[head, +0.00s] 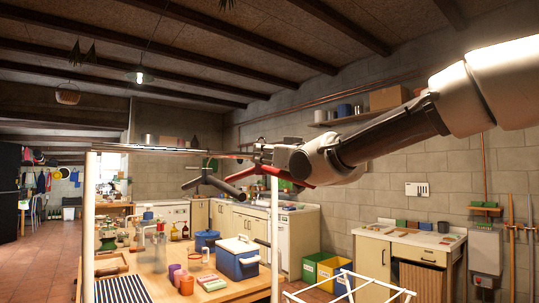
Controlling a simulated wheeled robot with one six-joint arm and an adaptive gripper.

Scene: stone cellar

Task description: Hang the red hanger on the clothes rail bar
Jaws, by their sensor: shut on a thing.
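The clothes rail bar (150,149) runs across the top of a frame with white posts. My gripper (262,152) is at the right end of the bar, reaching in from the right. It is shut on the red hanger (256,170), whose red arms slope down below the gripper on both sides. The hanger's right arm is partly behind my arm. The hook is hard to make out, so I cannot tell whether it touches the bar.
A wooden table (190,285) behind the rail holds a blue cooler box (237,262), a blue pot and several cups. A white wire frame (350,290) stands low at the front right. Green and yellow bins (320,270) are behind it. Floor is open at left.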

